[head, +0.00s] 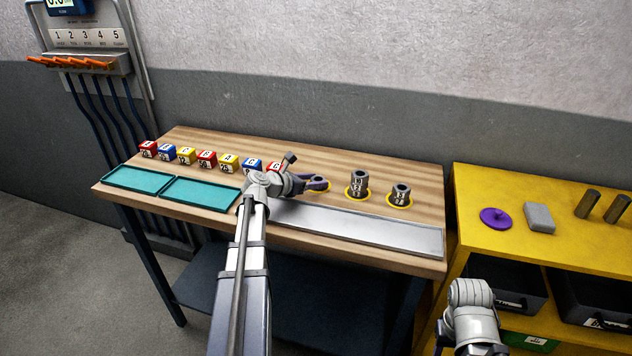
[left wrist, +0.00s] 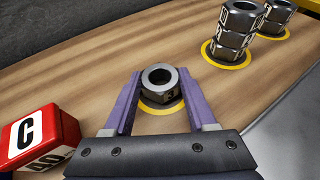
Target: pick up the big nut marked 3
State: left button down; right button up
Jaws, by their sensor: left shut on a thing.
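A single dark steel nut (left wrist: 161,84) sits between the two purple fingers of my left gripper (left wrist: 157,92) in the left wrist view. A mark that looks like a 3 is on its front side. The fingers are shut on it from both sides. A yellow ring (left wrist: 163,108) shows on the wood just below it; I cannot tell whether the nut touches the bench. In the head view my left gripper (head: 318,184) hides most of the nut. My right arm is at the lower right of the head view, its fingertips not clearly visible.
Two nut stacks (head: 357,184) (head: 400,195) stand on yellow rings to the right. Lettered cubes (head: 207,159) line the bench's back left, behind two teal trays (head: 199,193). A grey metal strip (head: 362,228) lies along the front. A yellow bench (head: 520,250) adjoins on the right.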

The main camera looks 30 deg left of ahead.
notch_tip(320, 180, up, 10)
jog(key=p, duration=0.9)
jog(key=shift+p, duration=0.4)
